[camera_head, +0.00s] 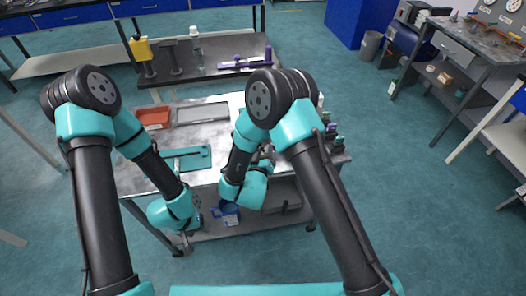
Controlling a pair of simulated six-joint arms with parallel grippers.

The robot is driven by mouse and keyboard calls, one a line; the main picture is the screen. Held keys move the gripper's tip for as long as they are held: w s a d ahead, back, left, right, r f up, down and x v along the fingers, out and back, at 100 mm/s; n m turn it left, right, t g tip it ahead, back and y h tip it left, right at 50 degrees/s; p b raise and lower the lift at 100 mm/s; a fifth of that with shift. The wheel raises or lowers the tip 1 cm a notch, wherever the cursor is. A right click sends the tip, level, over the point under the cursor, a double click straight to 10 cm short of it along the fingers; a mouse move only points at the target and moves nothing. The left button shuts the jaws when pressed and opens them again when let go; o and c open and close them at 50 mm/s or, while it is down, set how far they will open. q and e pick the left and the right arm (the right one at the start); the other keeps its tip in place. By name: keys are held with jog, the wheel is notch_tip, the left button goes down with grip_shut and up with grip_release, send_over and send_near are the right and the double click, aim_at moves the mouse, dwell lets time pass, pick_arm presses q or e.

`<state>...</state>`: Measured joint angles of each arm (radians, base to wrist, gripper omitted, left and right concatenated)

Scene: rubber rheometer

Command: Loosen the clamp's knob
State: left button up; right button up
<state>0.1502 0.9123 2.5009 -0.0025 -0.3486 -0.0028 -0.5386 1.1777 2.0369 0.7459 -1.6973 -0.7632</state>
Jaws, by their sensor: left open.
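I cannot make out the clamp or its knob for certain in the head view. A purple item (240,63) lies on the dark raised shelf, too small to identify. My left gripper (187,238) hangs below its turquoise wrist at the front edge of the table. It is small and partly hidden, and its jaws are open with nothing seen between them. My right arm's wrist is bent over the right middle of the table. Its gripper (265,156) is mostly hidden behind the wrist, so its jaws cannot be read.
An orange-red tray (153,116) and a grey tray (202,112) sit on the metal table (215,135). A turquoise plate (192,158) lies nearer. A yellow-topped device (141,48) stands on the shelf (220,52). Small bottles (331,132) line the right edge. Open floor lies to the right.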

jog(key=shift+o, duration=1.4)
jog(key=v, duration=1.7)
jog(key=shift+s, duration=0.25)
